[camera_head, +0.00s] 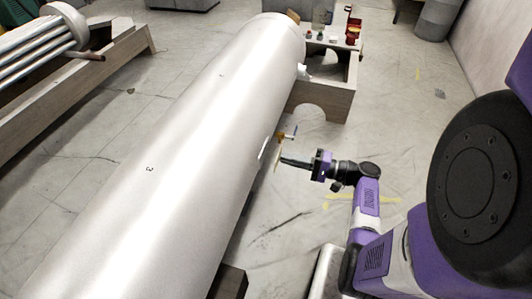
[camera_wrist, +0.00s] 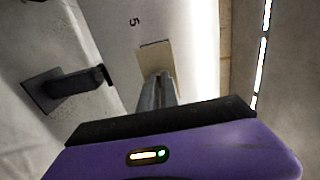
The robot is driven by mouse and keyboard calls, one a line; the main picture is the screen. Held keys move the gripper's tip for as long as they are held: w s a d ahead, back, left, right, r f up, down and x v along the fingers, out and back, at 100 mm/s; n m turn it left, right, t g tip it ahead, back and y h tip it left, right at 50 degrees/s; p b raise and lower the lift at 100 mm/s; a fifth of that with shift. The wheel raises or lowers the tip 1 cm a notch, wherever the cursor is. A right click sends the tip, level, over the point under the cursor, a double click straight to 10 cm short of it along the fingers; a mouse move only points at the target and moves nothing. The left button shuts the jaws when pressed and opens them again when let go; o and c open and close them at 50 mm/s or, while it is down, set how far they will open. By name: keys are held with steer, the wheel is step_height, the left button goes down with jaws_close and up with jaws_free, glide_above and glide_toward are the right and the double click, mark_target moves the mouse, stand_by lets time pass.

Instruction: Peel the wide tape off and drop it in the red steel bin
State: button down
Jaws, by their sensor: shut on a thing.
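A long silver cylinder (camera_head: 190,120) lies across the middle of the head view, and its numbered side shows in the wrist view (camera_wrist: 195,30). My gripper (camera_head: 284,160) is beside its right flank. In the wrist view the fingers (camera_wrist: 157,82) are shut on the edge of a wide tan tape piece (camera_wrist: 155,56). The tape shows edge-on as a thin pale strip (camera_head: 277,160) in the head view, close to the cylinder. I cannot tell whether it still touches the cylinder. I cannot make out the red steel bin for sure; small red items (camera_head: 352,33) stand at the back.
A wooden stand (camera_head: 325,100) supports the cylinder's far end. A small orange-yellow thing (camera_head: 280,137) sticks out near my gripper. A dark bracket (camera_wrist: 70,88) shows left in the wrist view. A rack of metal tubes (camera_head: 45,45) stands far left. The sheeted floor (camera_head: 410,140) is open at right.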

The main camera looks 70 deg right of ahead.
steer(key=shift+s, duration=0.3)
steer(key=shift+s+d, duration=0.2)
steer(key=shift+s, duration=1.7)
steer(key=shift+r, duration=0.1)
